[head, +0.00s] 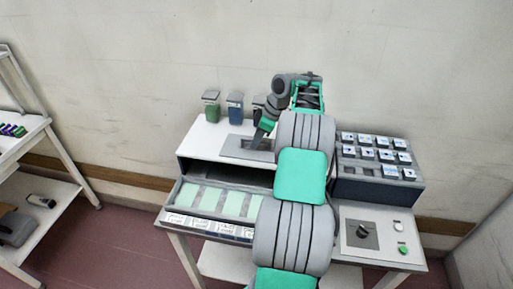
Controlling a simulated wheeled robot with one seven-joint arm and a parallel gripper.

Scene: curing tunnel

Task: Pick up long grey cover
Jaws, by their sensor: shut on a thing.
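The long grey cover (236,148) is a flat dark-grey plate at the top of the white curing tunnel (205,137). My gripper (257,143) points down onto the cover and is shut on it, near its middle. The fingertips are small and dark here, and the grasped part is hard to make out. My arm hides the cover's right end. I cannot tell whether the cover rests on the top or is slightly raised.
A green bin (212,109) and a blue bin (236,108) stand behind the tunnel, with a dark one by my arm. A tray with pale-green panels (212,197) sits in front. A rack of labelled blocks (376,185), a control panel (373,236) and a shelf (48,218) flank it.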

